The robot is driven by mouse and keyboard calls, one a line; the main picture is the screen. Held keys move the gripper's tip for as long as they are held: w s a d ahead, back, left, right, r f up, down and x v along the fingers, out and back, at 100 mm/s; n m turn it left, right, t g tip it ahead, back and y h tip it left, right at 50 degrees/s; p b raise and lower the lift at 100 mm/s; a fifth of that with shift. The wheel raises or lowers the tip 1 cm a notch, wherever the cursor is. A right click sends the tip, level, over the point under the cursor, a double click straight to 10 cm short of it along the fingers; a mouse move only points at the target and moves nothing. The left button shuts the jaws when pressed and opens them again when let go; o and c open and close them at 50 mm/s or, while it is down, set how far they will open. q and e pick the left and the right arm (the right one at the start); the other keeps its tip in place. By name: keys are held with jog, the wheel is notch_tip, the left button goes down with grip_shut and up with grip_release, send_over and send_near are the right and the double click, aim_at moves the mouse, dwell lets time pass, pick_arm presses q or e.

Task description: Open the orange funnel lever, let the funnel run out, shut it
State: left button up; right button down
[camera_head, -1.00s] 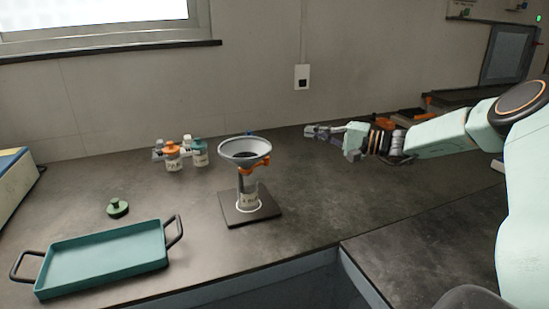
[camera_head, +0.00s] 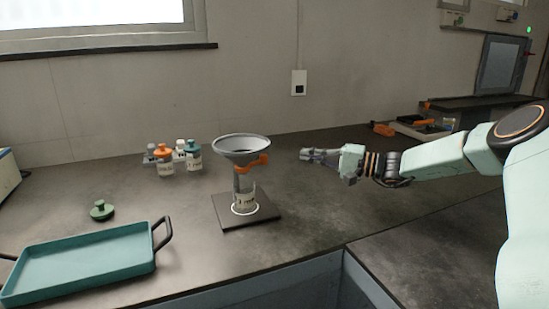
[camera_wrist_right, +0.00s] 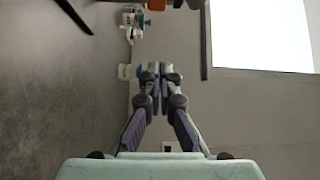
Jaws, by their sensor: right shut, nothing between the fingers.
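A grey funnel (camera_head: 228,141) stands near the middle of the bench in the head view, above a labelled jar (camera_head: 245,203) on a dark square base plate (camera_head: 266,212). Its orange lever (camera_head: 254,163) sits below the bowl and sticks out to the right. The bowl's inside looks dark, and I cannot tell how full it is. My right gripper (camera_head: 305,154) is right of the funnel, apart from the lever, with its fingers pointing left. In the right wrist view the fingertips (camera_wrist_right: 160,72) are together and hold nothing. My left gripper is out of view.
A teal tray (camera_head: 85,262) with dark handles lies front left, with a green-knobbed lid (camera_head: 102,210) behind it. Bottles with an orange cap (camera_head: 165,150) and a teal cap (camera_head: 192,146) stand behind left. The bench between funnel and right gripper is clear.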

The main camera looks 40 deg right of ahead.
jog(key=w+a+b, duration=0.3)
jog(key=w+a, duration=0.3)
jog(key=a, duration=0.1)
jog(key=shift+a, duration=0.4)
dwell(0.4)
jog(key=shift+s, duration=0.1)
jog(key=shift+f+b, duration=0.1)
jog(key=shift+b, duration=0.2)
jog(key=shift+s+m+h+b, duration=0.25)
jog(key=shift+m+h+b, duration=0.05)
jog(key=shift+h+b, duration=0.1)
